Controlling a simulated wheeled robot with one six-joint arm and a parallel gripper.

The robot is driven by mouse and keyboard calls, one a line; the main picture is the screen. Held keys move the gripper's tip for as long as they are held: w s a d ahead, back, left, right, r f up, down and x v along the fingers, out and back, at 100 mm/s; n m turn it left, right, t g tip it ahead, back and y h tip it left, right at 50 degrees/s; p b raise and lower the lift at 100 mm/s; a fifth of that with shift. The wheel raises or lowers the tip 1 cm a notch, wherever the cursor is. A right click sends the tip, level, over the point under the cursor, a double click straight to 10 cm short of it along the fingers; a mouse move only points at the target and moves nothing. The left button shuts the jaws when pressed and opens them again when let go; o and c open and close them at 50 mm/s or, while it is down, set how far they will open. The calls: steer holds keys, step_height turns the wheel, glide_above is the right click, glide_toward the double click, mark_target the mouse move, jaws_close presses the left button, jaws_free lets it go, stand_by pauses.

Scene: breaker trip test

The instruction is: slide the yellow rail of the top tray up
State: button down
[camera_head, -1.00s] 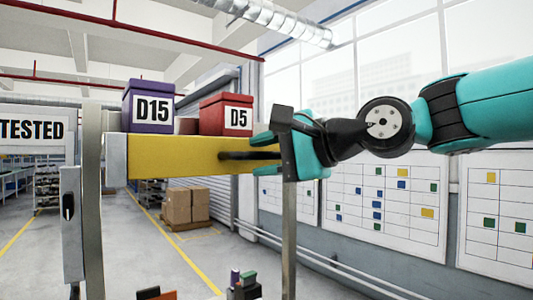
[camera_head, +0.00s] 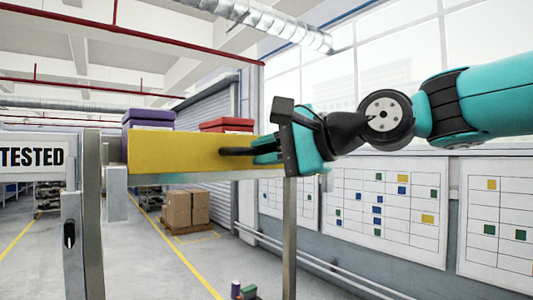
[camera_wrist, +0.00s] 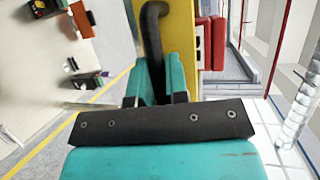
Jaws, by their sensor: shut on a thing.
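The yellow rail (camera_head: 175,152) spans the front of the top tray, between a left metal post and a right one. Its black handle (camera_head: 236,151) sticks out near the right end. My gripper (camera_head: 266,150) is shut on this handle. The wrist view shows the teal fingers (camera_wrist: 158,78) around the dark curved handle (camera_wrist: 153,30), beside the yellow rail (camera_wrist: 179,35). The purple box (camera_head: 149,117) and the red box (camera_head: 227,125) stand behind the rail. Their lower parts and labels are hidden by it. A pale strip (camera_head: 205,177) shows beneath the rail.
The left post (camera_head: 92,210) and the thin right post (camera_head: 290,230) flank the rail. A TESTED sign (camera_head: 32,157) is at the left. Small items (camera_head: 243,291) sit low below the tray. Cartons (camera_head: 185,208) stand on the floor far behind. Space above the rail is clear.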

steer(key=shift+r, duration=0.35)
steer(key=c, duration=1.2)
jaws_free()
steer(key=shift+o, duration=0.3)
steer(key=shift+f, duration=0.1)
steer(key=shift+s+d+b, duration=0.25)
steer(key=shift+d+b, duration=0.1)
steer(key=shift+d, duration=0.2)
steer(key=b+v, duration=0.3)
steer(key=v, duration=1.3)
steer(key=shift+s+d, duration=0.15)
steer(key=shift+d, duration=0.05)
steer(key=shift+f, duration=0.1)
